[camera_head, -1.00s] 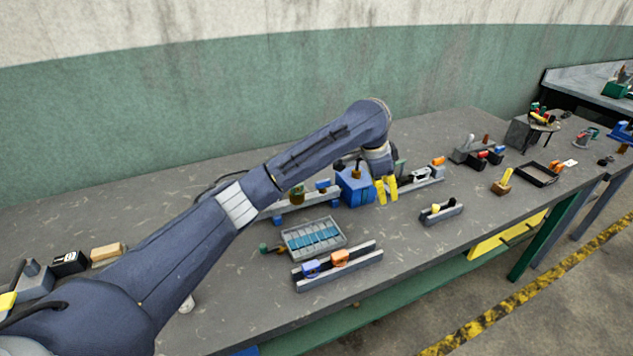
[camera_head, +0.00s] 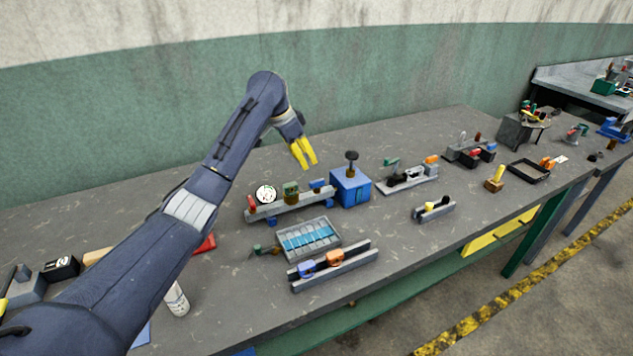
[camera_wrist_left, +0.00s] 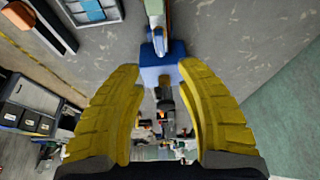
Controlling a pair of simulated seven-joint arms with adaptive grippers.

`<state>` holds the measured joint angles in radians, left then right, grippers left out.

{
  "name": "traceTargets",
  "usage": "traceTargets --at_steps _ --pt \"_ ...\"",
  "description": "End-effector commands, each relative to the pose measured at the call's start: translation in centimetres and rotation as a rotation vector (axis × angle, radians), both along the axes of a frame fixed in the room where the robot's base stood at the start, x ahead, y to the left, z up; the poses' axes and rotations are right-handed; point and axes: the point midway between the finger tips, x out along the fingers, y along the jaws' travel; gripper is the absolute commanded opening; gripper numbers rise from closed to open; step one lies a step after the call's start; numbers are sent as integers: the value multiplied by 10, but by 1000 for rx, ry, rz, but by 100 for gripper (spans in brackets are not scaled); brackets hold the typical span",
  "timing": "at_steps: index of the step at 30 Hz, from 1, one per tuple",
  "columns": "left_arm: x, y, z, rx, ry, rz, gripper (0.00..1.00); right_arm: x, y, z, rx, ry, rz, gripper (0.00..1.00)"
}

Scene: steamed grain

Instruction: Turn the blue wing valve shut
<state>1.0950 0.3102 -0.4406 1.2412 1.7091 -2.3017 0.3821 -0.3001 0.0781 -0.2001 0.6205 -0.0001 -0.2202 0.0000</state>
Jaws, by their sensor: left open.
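A small blue part (camera_head: 319,185) shows at the right end of a grey rail assembly (camera_head: 290,206); it looks like the wing valve, but is too small to tell its wing angle. Beside it is a blue box (camera_head: 350,187) with a dark knob on top. My left gripper (camera_head: 304,155) has yellow fingers and is open and empty, raised above and behind the rail assembly. In the left wrist view the blue box (camera_wrist_left: 163,72) shows between the spread fingers, well beyond them, and touches neither. My right gripper is not in view.
A round white gauge (camera_head: 266,194) stands on the rail assembly. In front are a segmented tray (camera_head: 309,239) and a grey channel (camera_head: 335,269) with blue and orange pieces. Other fixtures lie to the right. The bench behind the rail is clear.

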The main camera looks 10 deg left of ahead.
Motion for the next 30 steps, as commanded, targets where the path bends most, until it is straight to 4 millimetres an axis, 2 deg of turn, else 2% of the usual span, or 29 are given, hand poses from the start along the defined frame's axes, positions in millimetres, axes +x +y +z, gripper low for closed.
traceTargets --at_steps 6,15,22,30 --pt "9 -13 -39 -2 4 0 36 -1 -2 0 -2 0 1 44" --pt "20 -27 -80 0 1 0 36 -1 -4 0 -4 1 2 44" --pt "25 -31 -97 1 2 1 36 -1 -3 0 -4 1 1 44" --pt "26 -33 -103 2 0 -1 36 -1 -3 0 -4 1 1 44"
